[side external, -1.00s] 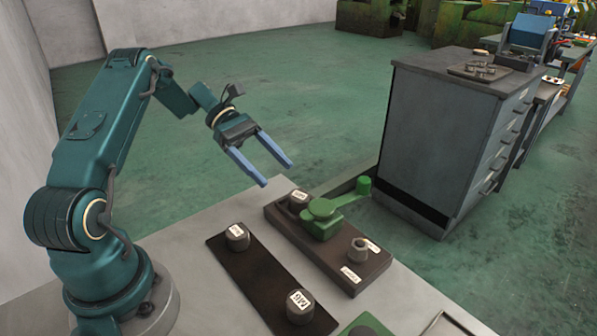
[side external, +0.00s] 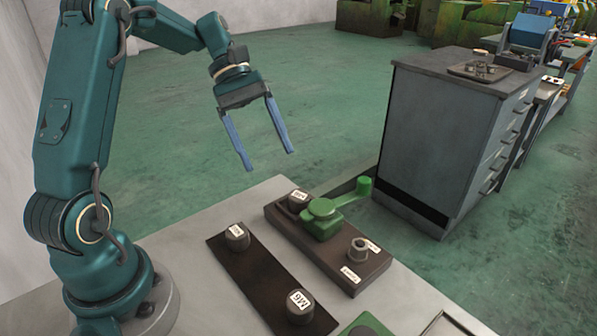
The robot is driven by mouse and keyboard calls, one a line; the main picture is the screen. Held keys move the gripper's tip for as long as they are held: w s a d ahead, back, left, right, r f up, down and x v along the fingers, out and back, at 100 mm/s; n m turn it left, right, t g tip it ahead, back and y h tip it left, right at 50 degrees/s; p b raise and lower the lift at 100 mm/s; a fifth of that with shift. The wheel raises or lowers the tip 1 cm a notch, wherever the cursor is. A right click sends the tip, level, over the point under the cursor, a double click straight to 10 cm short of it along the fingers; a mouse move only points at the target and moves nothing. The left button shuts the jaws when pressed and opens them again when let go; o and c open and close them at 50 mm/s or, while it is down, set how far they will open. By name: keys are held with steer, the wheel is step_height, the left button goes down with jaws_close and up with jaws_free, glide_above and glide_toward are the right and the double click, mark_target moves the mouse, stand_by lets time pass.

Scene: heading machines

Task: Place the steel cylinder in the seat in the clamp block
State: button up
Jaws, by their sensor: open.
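The clamp block is a long brown block (side external: 330,262) on the grey table, with a green clamp and lever (side external: 322,218) on top. A short grey cylinder with a label (side external: 298,201) is at its far end, and a grey ring-like fitting with a dark opening (side external: 358,250) is near its front end. Two labelled grey cylinders, one farther back (side external: 237,238) and one nearer marked M6 (side external: 299,308), stand upright on a dark strip. I cannot tell which piece is the steel cylinder. My gripper (side external: 268,158) is open and empty, its blue fingers pointing down above the table's far edge.
The dark strip (side external: 258,271) lies left of the clamp block, with bare table (side external: 190,262) beside it. A green round part (side external: 367,326) and a tray edge (side external: 445,325) show at the front. A grey drawer cabinet (side external: 440,140) stands beyond the table.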

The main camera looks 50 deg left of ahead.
steer(key=s+d+r+m+t+y, duration=0.1)
steer(key=s+d+m+t+y, duration=0.4)
steer(key=s+m, duration=0.7)
steer(key=shift+s+d+r+m+y, duration=0.25)
steer(key=shift+s+d+m+y, duration=0.1)
steer(key=shift+d+m+y, duration=0.85)
